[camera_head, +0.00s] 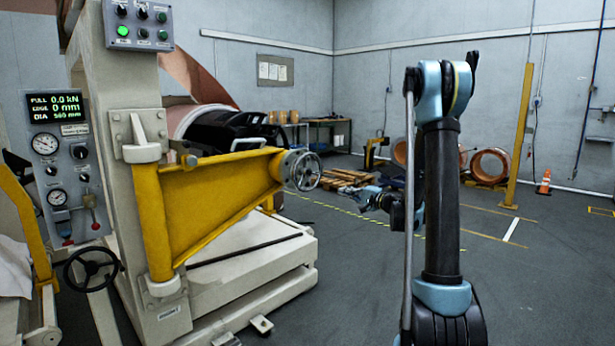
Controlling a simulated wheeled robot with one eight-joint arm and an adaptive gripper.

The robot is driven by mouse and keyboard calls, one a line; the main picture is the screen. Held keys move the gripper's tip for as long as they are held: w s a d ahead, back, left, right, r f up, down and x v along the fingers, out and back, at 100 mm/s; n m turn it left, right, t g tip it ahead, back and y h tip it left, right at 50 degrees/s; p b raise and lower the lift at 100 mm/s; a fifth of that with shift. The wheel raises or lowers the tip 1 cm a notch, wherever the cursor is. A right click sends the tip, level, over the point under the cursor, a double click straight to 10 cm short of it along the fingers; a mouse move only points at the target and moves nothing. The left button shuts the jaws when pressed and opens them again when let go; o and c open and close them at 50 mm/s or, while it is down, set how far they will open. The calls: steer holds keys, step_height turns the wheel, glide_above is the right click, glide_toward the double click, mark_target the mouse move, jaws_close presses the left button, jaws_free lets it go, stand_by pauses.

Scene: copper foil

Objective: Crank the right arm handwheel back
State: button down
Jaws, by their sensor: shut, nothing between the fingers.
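A silver handwheel (303,171) is mounted at the free end of a thick yellow swing arm (215,195). The arm is hinged on the cream machine post and reaches out to the right. My gripper (364,204) is right of the handwheel and a little lower in the picture, with a visible gap between them. It looks small, and its fingers are hard to make out; it is shut and holds nothing. My arm stands upright in the right half of the picture and hides part of the floor behind it.
A black handwheel (93,270) and a control panel (66,165) with gauges are at the left. A copper roll (200,120) sits behind the yellow arm. Pallets (347,180) lie farther back. A yellow post (518,135) and an orange cone (544,183) stand right; open floor lies around.

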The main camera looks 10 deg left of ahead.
mark_target(313, 154)
steer(key=x, duration=1)
steer(key=r, duration=0.1)
steer(key=w+r, duration=0.1)
steer(key=r, duration=0.1)
steer(key=w+d+r, duration=0.1)
steer(key=shift+d+r, duration=0.1)
steer(key=shift+r, duration=0.25)
step_height(313, 154, up, 5)
steer(key=shift+s+r, duration=0.1)
steer(key=shift+s+a+r, duration=0.2)
steer(key=shift+a+r, duration=0.15)
steer(key=shift+r, duration=0.35)
steer(key=s+a+r, duration=0.1)
steer(key=s, duration=0.1)
steer(key=s+a+r, duration=0.1)
steer(key=s+a, duration=0.1)
steer(key=shift+a+r, duration=0.35)
steer(key=shift+r, duration=0.05)
steer(key=shift+s+a+f, duration=0.45)
steer(key=shift+s+a, duration=0.4)
steer(key=shift+s, duration=0.35)
steer(key=shift+s+a+f, duration=0.45)
steer(key=shift+s+a, duration=0.45)
steer(key=shift+s, duration=0.25)
steer(key=shift+s+a+f, duration=0.45)
steer(key=shift+s+a, duration=0.4)
steer(key=shift+s, duration=0.35)
steer(key=v, duration=0.9)
